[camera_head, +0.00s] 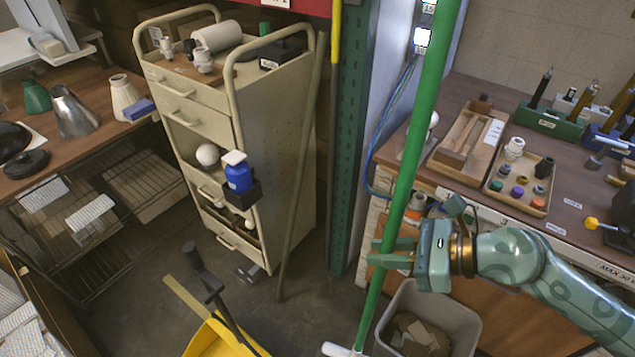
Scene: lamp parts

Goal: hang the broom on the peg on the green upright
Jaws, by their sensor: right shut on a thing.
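The broom (404,185) has a long bright green handle and a white head (341,350) at the bottom edge of the view. The handle stands tilted, its top leaning right and running out of the view. My right gripper (378,254) is shut on the lower part of the handle. The dark green upright (349,140) is a perforated post behind and left of the broom. I cannot make out a peg on it. My left gripper is not in view.
A beige drawer cart (272,140) stands left of the upright, with a pole (300,180) leaning at it. A grey bin (462,320) is close right of the broom. A yellow bucket (215,342) stands at the bottom. A workbench (560,215) with trays is on the right.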

